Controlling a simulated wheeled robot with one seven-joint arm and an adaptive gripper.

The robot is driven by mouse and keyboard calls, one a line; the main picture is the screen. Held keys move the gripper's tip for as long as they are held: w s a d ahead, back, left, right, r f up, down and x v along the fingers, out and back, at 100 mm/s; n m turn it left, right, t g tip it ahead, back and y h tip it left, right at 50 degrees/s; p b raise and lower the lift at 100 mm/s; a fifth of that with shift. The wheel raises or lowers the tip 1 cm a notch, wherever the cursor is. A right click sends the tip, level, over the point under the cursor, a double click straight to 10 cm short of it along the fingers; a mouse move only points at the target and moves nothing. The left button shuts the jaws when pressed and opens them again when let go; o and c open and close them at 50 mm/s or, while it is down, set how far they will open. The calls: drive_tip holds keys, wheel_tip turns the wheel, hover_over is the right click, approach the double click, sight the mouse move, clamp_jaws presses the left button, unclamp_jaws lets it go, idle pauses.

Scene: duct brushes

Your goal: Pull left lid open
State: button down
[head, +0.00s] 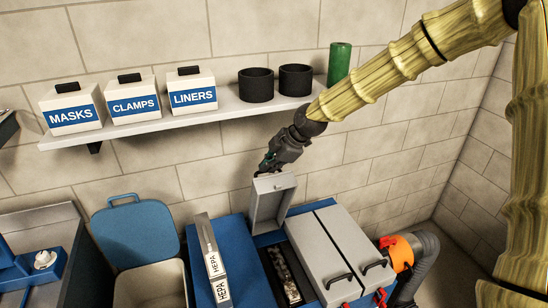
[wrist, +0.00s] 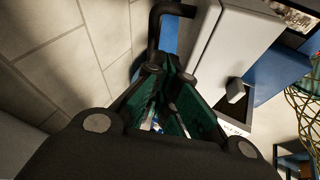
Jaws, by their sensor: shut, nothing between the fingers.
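The left lid (head: 268,212) is a grey box-like lid raised steeply at the back of the blue cabinet, its hollow inside facing the head camera. The compartment (head: 284,276) below it is uncovered and holds dark and pale items. My gripper (head: 268,168) is at the lid's upper edge, fingers shut and empty. In the wrist view, my green-padded fingers (wrist: 165,85) are close to a black bent handle (wrist: 156,32) beside the pale lid (wrist: 238,48); I cannot tell whether they touch it. The handle is hidden in the head view.
Two closed grey lids, the middle (head: 318,259) and right (head: 354,241), have black handles. HEPA boxes (head: 216,264) stand left of the compartment. A shelf (head: 225,118) with labelled boxes and black cups is above. A grey hose (head: 423,260) is at right.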

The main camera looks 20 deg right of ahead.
drive_tip(key=shift+a+f, duration=0.15)
drive_tip(key=shift+a, duration=0.2)
drive_tip(key=shift+w+a+f, duration=0.1)
drive_tip(key=shift+a+f, duration=0.1)
drive_tip(key=shift+f, duration=0.05)
drive_tip(key=shift+w+f+p, duration=0.45)
drive_tip(key=shift+w+f, duration=0.05)
drive_tip(key=shift+f, duration=0.25)
drive_tip(key=shift+s+a, duration=0.1)
drive_tip(key=shift+a, duration=0.1)
